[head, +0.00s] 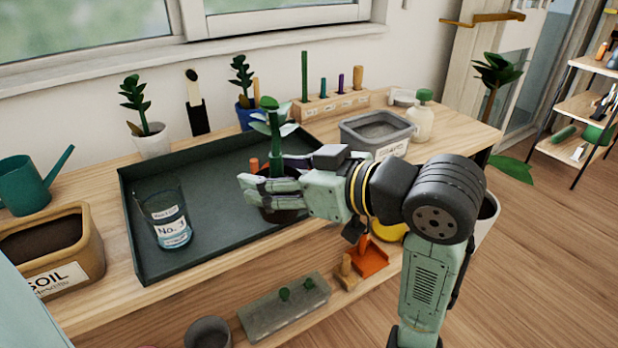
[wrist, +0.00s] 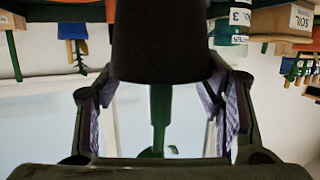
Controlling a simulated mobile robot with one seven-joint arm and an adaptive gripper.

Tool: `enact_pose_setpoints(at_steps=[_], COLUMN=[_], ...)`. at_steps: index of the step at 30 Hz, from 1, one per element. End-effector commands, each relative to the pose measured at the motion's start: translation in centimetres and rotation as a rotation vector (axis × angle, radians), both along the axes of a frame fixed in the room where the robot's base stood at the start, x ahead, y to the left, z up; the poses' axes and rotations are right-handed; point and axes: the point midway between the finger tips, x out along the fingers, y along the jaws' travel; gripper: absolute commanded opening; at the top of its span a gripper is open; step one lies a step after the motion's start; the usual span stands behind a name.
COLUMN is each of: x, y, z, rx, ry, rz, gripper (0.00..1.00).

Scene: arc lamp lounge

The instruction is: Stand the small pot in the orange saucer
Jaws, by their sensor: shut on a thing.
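A small dark brown pot (head: 280,214) with a leafy green plant is in my gripper (head: 264,190) over the right part of the dark tray (head: 150,262). The gripper is shut around it, and its fingers hide much of the pot. In the wrist view the dark pot (wrist: 162,45) sits between the two fingers, with a green stem below it in the picture. I cannot tell whether the pot touches the tray.
A glass beaker (head: 170,222) stands in the tray's left part. Potted plants (head: 152,140) and a wooden tool block (head: 330,104) are behind. A grey tub (head: 378,128) and pale bottle (head: 421,120) stand right. A soil box (head: 60,250) stands left.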

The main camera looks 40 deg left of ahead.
Motion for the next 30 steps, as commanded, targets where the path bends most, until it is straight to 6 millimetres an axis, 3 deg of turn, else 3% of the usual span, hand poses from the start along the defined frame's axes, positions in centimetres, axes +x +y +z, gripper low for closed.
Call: enact_pose_setpoints(at_steps=[5, 18, 24, 30], x=[2.3, 11.6, 13.0, 13.0], y=[1.7, 7.8, 8.7, 8.7], z=[-0.4, -1.2, -1.7, -4.2], rx=[-0.003, -0.002, -0.001, -0.001], ry=[0.008, 0.003, 0.001, 0.003], rz=[0.001, 0.000, -0.001, -0.001], gripper=[0.01, 0.01, 0.01, 0.01])
